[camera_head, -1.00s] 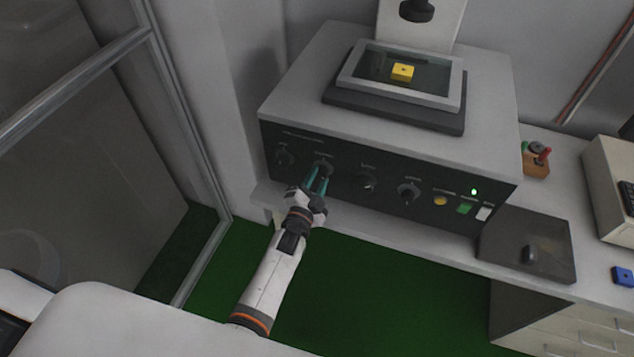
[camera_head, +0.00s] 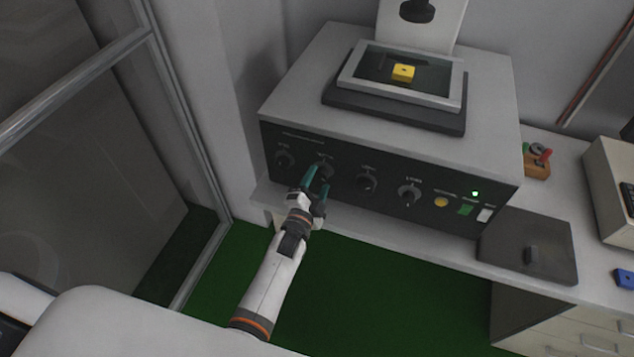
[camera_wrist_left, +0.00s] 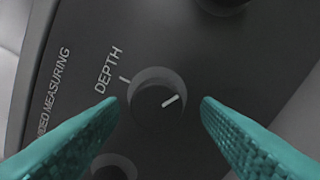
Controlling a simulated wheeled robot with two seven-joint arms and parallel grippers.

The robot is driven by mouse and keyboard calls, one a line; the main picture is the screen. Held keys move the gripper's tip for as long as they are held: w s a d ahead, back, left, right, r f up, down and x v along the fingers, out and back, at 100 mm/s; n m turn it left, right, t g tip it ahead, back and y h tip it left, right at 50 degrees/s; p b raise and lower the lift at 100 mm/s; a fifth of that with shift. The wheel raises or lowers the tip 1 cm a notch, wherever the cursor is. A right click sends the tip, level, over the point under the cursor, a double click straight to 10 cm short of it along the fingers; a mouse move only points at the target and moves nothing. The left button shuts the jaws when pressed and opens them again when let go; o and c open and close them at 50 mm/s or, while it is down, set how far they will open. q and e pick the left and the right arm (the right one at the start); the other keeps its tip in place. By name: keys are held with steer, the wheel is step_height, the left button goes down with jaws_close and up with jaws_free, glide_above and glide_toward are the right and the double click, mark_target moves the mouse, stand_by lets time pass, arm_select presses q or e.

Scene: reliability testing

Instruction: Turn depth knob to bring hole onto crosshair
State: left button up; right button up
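The depth knob (camera_wrist_left: 157,100) is a round black knob with a white pointer line, beside the label DEPTH in the left wrist view. Its pointer is turned away from the white tick on the panel. In the head view it is the second knob (camera_head: 323,170) from the left. My left gripper (camera_head: 318,179) is open, its teal fingers (camera_wrist_left: 160,122) on either side of the knob with gaps showing. A yellow block (camera_head: 403,73) with a small dark hole lies on the glass stage (camera_head: 372,83). I cannot make out a crosshair clearly. My right gripper is not in view.
Neighbouring knobs (camera_head: 284,159) (camera_head: 367,182) sit close on both sides on the dark front panel. Buttons (camera_head: 465,209) and a lit green lamp (camera_head: 475,194) are at its right. A grey plate (camera_head: 527,249) and a blue block (camera_head: 624,277) are on the bench at right.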

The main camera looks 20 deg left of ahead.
arm_select(q)
steer(key=s+b, duration=0.2)
steer(key=s, duration=1)
steer(key=shift+a, duration=0.2)
